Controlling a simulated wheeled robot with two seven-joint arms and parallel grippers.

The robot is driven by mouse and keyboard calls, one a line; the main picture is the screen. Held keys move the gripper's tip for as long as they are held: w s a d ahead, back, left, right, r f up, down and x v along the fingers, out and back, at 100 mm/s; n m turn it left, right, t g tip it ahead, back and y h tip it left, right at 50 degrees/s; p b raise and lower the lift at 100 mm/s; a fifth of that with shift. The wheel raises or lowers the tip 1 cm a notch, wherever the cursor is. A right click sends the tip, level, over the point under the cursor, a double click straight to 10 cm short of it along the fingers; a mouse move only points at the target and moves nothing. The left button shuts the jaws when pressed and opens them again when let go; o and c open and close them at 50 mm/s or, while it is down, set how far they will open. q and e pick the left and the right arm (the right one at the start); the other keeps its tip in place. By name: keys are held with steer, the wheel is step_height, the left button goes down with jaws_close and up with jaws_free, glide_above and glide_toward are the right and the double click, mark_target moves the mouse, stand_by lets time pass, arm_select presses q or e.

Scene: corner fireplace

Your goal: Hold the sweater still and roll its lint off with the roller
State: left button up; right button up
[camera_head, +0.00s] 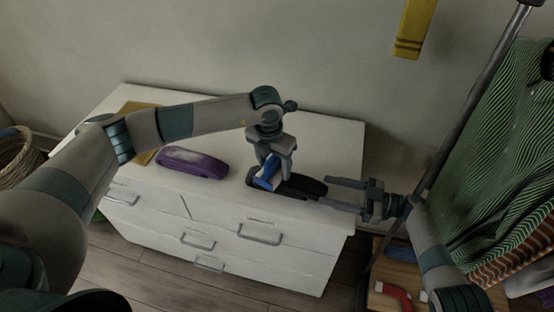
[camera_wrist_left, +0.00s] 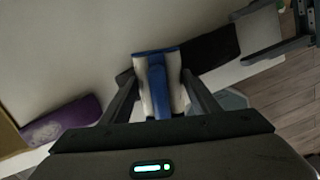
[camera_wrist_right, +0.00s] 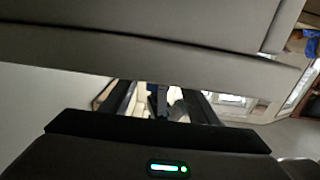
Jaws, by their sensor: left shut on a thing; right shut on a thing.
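A dark folded sweater (camera_head: 308,187) lies on the white dresser top near its front edge; it also shows in the left wrist view (camera_wrist_left: 213,52). My left gripper (camera_head: 271,172) is shut on the blue and white lint roller (camera_head: 267,174), held tilted over the sweater's left part. The roller also shows between the left fingers in the left wrist view (camera_wrist_left: 157,82). I cannot tell whether it touches the cloth. My right gripper (camera_head: 335,192) has its fingers either side of the sweater's right end and is shut on it. No lint can be made out.
A purple folded item (camera_head: 192,163) with a pale patch lies left of the sweater on the dresser (camera_head: 325,140). A yellow flat item (camera_head: 137,108) lies at the far left. A clothes rail with a green striped garment (camera_head: 490,150) stands at the right. The dresser's back is clear.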

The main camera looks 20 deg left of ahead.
mark_target(272, 161)
arm_select(q)
steer(key=shift+s, duration=1.25)
steer(key=shift+r, duration=4.1)
arm_select(e)
steer(key=o, duration=1.4)
steer(key=o, duration=0.6)
steer(key=shift+c, duration=0.2)
steer(key=shift+w+d, duration=0.15)
steer(key=shift+d, duration=3.6)
